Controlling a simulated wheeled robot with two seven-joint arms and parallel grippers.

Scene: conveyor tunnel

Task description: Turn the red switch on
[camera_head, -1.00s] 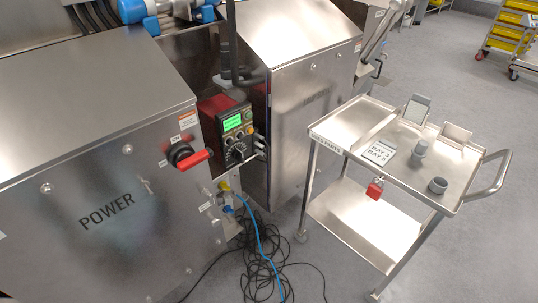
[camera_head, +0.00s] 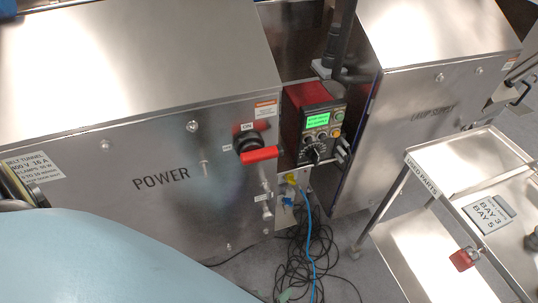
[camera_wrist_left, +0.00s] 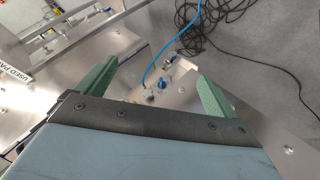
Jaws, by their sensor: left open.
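The red switch (camera_head: 262,155) is a red handle on a black round base, on the front of the steel POWER cabinet (camera_head: 110,150). Its handle points right, nearly level. An ON label (camera_head: 246,127) sits just above the base, and a small label lies to its left. My left arm fills the lower left of the head view, left of and below the switch. My left gripper (camera_wrist_left: 155,82) shows in the left wrist view with its two green fingers wide apart and nothing between them. The switch is not visible there. My right gripper is in no view.
A control box (camera_head: 318,125) with a lit green screen is right of the switch. Below it, black cables (camera_head: 300,255) and a blue cable lie on the floor. A steel cart (camera_head: 395,235) with a red padlock (camera_head: 463,260) stands at right.

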